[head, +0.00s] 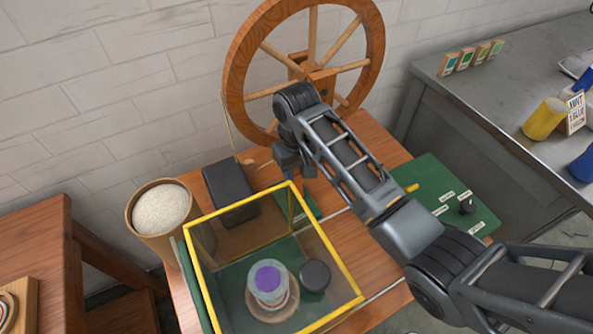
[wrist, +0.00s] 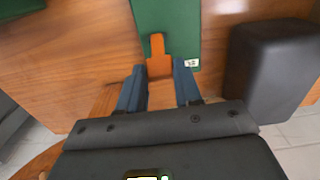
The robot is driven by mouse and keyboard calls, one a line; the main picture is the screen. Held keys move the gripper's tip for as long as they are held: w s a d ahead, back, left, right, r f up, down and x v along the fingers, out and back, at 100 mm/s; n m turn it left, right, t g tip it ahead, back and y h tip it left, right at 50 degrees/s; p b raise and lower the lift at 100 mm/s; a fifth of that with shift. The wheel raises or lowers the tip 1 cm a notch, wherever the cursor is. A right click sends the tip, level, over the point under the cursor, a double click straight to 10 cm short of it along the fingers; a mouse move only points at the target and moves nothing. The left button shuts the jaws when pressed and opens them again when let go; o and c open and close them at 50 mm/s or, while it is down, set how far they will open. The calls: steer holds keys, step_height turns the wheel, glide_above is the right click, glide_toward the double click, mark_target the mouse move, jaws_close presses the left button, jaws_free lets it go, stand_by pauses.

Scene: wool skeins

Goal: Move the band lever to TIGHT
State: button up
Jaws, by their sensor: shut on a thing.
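An orange lever (wrist: 158,52) shows in the wrist view on a green plate (wrist: 168,18), with its broad end between my gripper's fingers. My gripper (wrist: 160,74) is shut on this lever, with one blue finger on each side. A small white label (wrist: 191,63) lies on the plate to the right of the lever; its writing is too small to read. In the head view my gripper (head: 291,178) reaches down behind the yellow-edged case, over the small green plate (head: 303,208). There the arm and gripper hide the lever.
A clear case with a yellow rim (head: 236,204) stands just in front, holding a jar (head: 269,287). A dark block (head: 231,190) stands left of my gripper, a spinning wheel (head: 237,70) behind. A green panel (head: 440,182) with a black knob (head: 467,206) lies to the right.

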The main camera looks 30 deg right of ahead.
mark_target(300, 189)
steer(key=shift+c, duration=1.2)
steer(key=shift+s, duration=0.1)
steer(key=shift+s+r+t+p, duration=0.2)
steer(key=shift+s+t+p, duration=0.2)
steer(key=shift+t+p, duration=0.3)
steer(key=shift+s+t+p, duration=0.5)
steer(key=shift+s+t, duration=0.35)
steer(key=shift+t, duration=0.25)
steer(key=s+t, duration=0.1)
steer(key=s+f+t+b, duration=0.1)
steer(key=t, duration=0.1)
steer(key=shift+b, duration=0.3)
steer(key=s+t+b, duration=0.1)
steer(key=t+b, duration=0.1)
steer(key=t, duration=0.1)
steer(key=shift+s+f+b, duration=0.2)
steer(key=shift+b, duration=0.1)
steer(key=shift+s+t+b, duration=0.2)
steer(key=shift+t+b, duration=0.2)
steer(key=shift+b, duration=0.05)
